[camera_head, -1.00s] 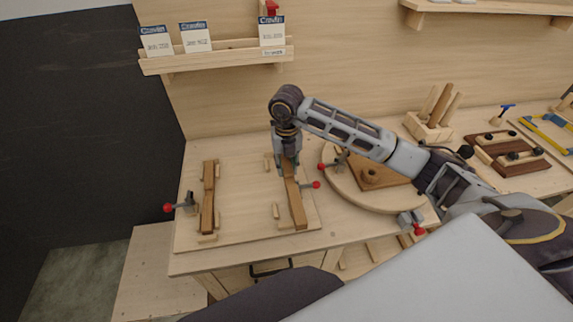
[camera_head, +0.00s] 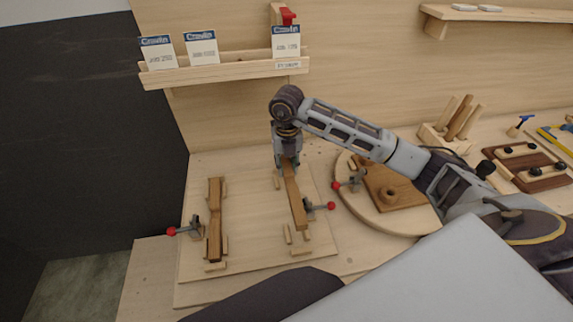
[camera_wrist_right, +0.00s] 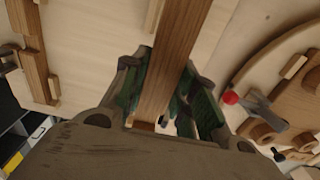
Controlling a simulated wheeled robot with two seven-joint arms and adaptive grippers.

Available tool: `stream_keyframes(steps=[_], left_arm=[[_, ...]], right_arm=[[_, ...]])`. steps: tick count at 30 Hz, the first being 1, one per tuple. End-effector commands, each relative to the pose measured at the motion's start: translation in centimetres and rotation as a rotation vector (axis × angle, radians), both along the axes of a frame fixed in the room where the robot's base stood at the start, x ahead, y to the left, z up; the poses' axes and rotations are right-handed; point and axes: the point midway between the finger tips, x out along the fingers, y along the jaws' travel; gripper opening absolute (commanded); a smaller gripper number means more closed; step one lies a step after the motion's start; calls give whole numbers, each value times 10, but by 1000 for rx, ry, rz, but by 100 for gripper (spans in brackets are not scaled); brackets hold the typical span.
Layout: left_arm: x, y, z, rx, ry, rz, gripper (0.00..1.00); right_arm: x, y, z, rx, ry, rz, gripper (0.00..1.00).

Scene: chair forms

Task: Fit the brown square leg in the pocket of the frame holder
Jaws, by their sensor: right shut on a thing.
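My right gripper (camera_head: 287,164) is shut on the brown square leg (camera_head: 296,202), near its far end. In the right wrist view the leg (camera_wrist_right: 172,58) runs between the two fingers. The frame holder (camera_head: 255,256) is a pale board with small wooden blocks and two red-tipped clamps. The leg hangs over its right half, its near end short of the end block (camera_head: 301,252). The right clamp (camera_head: 318,206) is beside the leg. I cannot tell the leg's exact height. My left gripper is not in view.
Another brown piece (camera_head: 214,222) lies among blocks on the holder's left side, beside the left clamp (camera_head: 190,229). A round wooden board (camera_head: 350,192) with a clamp is to the right. A shelf with cards (camera_head: 235,68) hangs behind. The holder's middle is clear.

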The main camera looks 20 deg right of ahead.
Motion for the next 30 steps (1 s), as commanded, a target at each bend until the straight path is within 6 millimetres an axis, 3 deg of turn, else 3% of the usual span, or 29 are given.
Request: stream_keyframes(steps=[11,30], left_arm=[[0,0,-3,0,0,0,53],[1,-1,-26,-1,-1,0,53]], right_arm=[[0,0,-5,1,0,0,0],[0,0,-45,0,0,0,0]])
